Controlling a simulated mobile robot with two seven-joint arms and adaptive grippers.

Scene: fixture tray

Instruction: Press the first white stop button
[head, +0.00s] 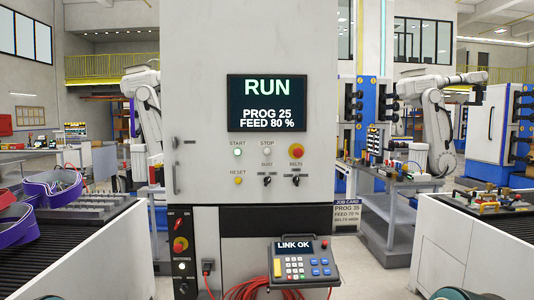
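The white stop button (267,152) sits under the label STOP on the grey machine cabinet (200,90), straight ahead. It is small and unlit. Nothing touches the stop button. Neither of my grippers shows; only small dark rounded parts, which look like my arms, show at the bottom edge.
A keypad pendant (303,262) reading LINK OK juts out below. A job card (347,212) hangs right. Conveyors (90,245) flank both sides.

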